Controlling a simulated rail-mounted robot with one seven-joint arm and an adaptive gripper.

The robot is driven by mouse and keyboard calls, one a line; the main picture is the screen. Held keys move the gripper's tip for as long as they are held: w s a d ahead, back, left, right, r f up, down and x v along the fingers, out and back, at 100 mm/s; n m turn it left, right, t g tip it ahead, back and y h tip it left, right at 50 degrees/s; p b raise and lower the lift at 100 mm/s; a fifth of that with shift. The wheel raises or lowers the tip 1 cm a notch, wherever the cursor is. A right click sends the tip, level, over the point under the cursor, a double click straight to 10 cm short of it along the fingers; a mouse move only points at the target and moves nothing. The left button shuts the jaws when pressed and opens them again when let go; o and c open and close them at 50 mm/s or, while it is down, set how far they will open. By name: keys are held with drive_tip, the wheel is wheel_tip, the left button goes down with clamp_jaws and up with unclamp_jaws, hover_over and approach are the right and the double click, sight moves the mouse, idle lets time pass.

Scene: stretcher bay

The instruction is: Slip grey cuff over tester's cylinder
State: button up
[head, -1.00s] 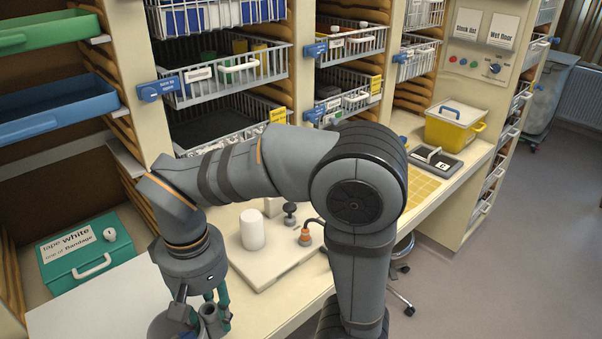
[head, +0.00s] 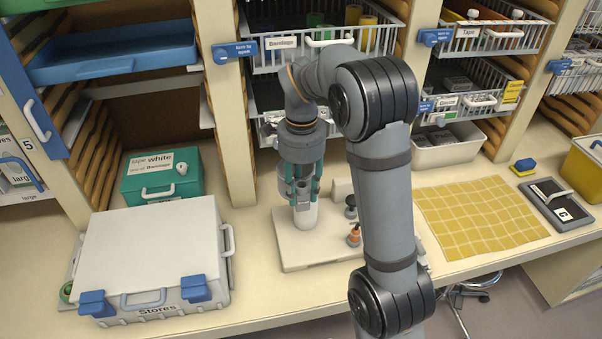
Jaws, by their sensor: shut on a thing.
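The tester's white board (head: 300,261) lies on the counter, with the white cylinder (head: 306,218) standing upright on it. My gripper (head: 302,195) points down directly over the cylinder, its green fingers shut on the grey cuff (head: 303,187). The cuff is in line with the cylinder and at its top end in the head view. The fingers partly hide the cuff, and I cannot tell whether its lower edge is around the cylinder or just above it.
A black knob (head: 350,205) and an orange bulb (head: 354,236) stand right of the cylinder, close to my arm. A white Stores case (head: 150,245) and a green box (head: 161,175) are on the left. A yellow grid mat (head: 480,218) lies on the right. Wire baskets (head: 325,50) hang behind.

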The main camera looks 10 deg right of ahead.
drive_tip(key=shift+w+m, duration=0.7)
drive_tip(key=shift+m, duration=0.2)
drive_tip(key=f+m, duration=0.1)
drive_tip(key=w+f+m+b, duration=0.1)
drive_tip(key=f, duration=0.1)
drive_tip(key=f+b, duration=0.1)
drive_tip(key=f, duration=0.1)
drive_tip(key=shift+w+d+m, duration=0.25)
drive_tip(key=shift+d+m, duration=0.05)
drive_tip(key=shift+m, duration=0.1)
drive_tip(key=shift+b, duration=0.5)
idle(0.5)
wheel_tip(320, 180, down, 4)
drive_tip(key=b, duration=0.4)
drive_tip(key=shift+s+f, duration=0.1)
idle(0.5)
